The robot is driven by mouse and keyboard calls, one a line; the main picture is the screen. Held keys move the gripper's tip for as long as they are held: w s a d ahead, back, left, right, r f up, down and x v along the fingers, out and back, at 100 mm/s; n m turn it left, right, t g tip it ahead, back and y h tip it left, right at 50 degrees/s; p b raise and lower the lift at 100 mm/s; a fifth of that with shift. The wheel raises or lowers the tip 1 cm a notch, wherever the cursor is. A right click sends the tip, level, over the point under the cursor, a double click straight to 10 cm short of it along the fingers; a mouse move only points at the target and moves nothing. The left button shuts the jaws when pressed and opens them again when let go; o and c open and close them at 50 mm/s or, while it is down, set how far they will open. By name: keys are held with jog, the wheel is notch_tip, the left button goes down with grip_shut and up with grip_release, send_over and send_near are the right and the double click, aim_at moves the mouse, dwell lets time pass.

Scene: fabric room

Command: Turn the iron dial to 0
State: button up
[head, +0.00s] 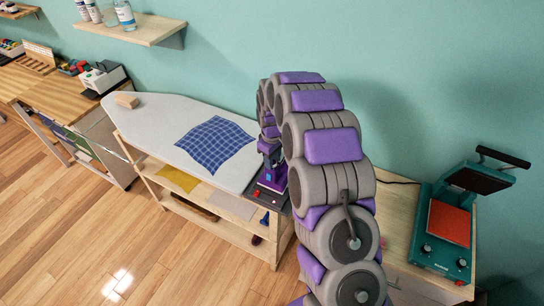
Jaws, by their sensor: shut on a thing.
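The iron (273,177), dark and purple, sits on the dark rest at the right end of the ironing board (150,120). It is small here and partly covered by my arm. My gripper (269,158) reaches down onto it from above and is shut on part of it. The iron's dial cannot be made out, and neither can its setting.
A blue checked cloth (216,144) lies flat on the board and a small wooden block (126,101) at its far left. A teal heat press (446,228) stands on the wooden table at right. A wall shelf (130,27) holds bottles. Wooden floor is clear at front left.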

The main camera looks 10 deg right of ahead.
jog(key=n+p, duration=0.1)
jog(key=n, duration=0.3)
jog(key=shift+n, duration=0.3)
jog(key=n, duration=0.5)
jog(key=shift+p, duration=0.35)
jog(key=n, duration=0.5)
jog(key=shift+n, duration=0.4)
jog(key=n, duration=0.4)
jog(key=shift+n, duration=0.4)
jog(key=o, duration=1.1)
jog(key=shift+c, duration=0.2)
notch_tip(320, 180, up, 17)
jog(key=p, duration=0.1)
jog(key=shift+r, duration=0.15)
